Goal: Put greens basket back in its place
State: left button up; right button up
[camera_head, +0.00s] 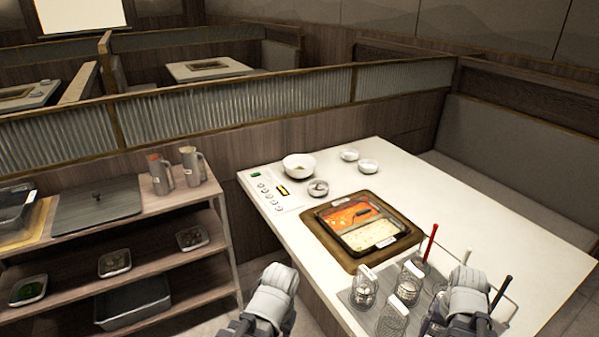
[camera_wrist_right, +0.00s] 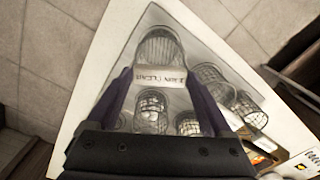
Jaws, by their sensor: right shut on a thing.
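Several wire-mesh baskets stand on a grey tray (camera_head: 345,297) at the table's near edge. Three baskets show with pale label plates: one at the left (camera_head: 363,288), one behind (camera_head: 409,283) and one in front (camera_head: 392,318). My right gripper (camera_head: 466,300) is over the right part of the tray. In the right wrist view its fingers (camera_wrist_right: 160,85) are closed in on a pale label plate at a wire basket (camera_wrist_right: 158,50). I cannot make out the lettering or whether this basket holds greens. My left gripper (camera_head: 278,283) is left of the table, its fingertips unclear.
A framed pot (camera_head: 345,248) with red and pale broth is set into the table (camera_head: 470,215). A red handle (camera_head: 430,243) and dark handles rise beside my right gripper. White bowls (camera_head: 298,167) stand behind; a shelf (camera_head: 150,258) with dishes is at left. The table's right side is clear.

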jog(key=shift+f, duration=0.2)
jog(key=o, duration=1.3)
jog(key=shift+r, duration=0.1)
jog(key=shift+r+p, duration=1.45)
jog(key=shift+r, duration=0.1)
notch_tip(320, 180, up, 8)
jog(key=p, duration=0.8)
